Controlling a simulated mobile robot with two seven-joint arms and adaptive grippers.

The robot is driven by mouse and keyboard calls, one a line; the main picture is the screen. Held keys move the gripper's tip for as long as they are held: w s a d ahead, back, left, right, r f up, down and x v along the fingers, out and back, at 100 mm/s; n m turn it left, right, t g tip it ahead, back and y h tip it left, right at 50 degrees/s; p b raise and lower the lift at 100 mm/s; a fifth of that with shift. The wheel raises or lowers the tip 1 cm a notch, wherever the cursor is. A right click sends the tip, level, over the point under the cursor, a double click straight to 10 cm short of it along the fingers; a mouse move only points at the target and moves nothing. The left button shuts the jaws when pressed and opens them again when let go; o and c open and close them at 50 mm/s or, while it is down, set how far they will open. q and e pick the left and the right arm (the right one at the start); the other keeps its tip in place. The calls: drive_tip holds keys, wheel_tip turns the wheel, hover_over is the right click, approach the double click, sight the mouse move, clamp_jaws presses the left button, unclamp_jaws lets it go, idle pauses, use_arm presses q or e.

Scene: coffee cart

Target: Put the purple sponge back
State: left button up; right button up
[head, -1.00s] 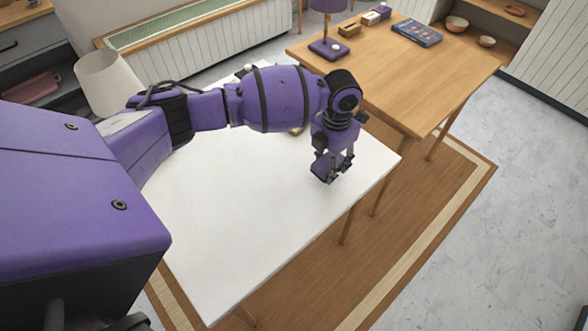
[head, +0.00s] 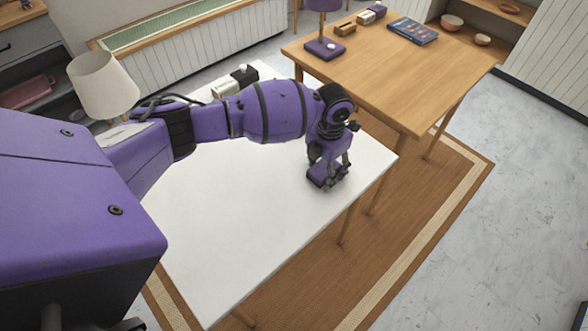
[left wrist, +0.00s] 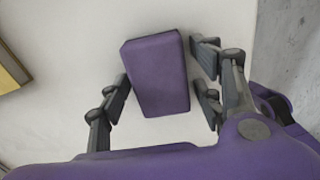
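The purple sponge (head: 317,178) is a flat block near the right edge of the white table (head: 240,230). In the left wrist view the sponge (left wrist: 158,75) lies between the fingers of my left gripper (left wrist: 160,88). One finger is at its left edge. The two right fingers stand a small gap off its right edge, so the gripper looks open around it. In the head view the left gripper (head: 328,172) points down over the sponge and hides part of it. My right gripper is not in view.
A yellow-brown edged object (left wrist: 12,70) lies left on the white surface. A white and black item (head: 235,80) is at the table's back. A wooden desk (head: 395,80) with a purple lamp (head: 325,45) and a book (head: 413,31) stands behind. The table's front is clear.

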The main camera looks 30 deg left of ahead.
sight(325, 167)
use_arm(q)
drive_tip(key=shift+w+d+r, duration=0.1)
drive_tip(key=shift+w, duration=0.05)
wheel_tip(325, 167, up, 12)
drive_tip(key=shift+r+p, duration=0.2)
drive_tip(key=shift+p, duration=0.1)
idle(0.5)
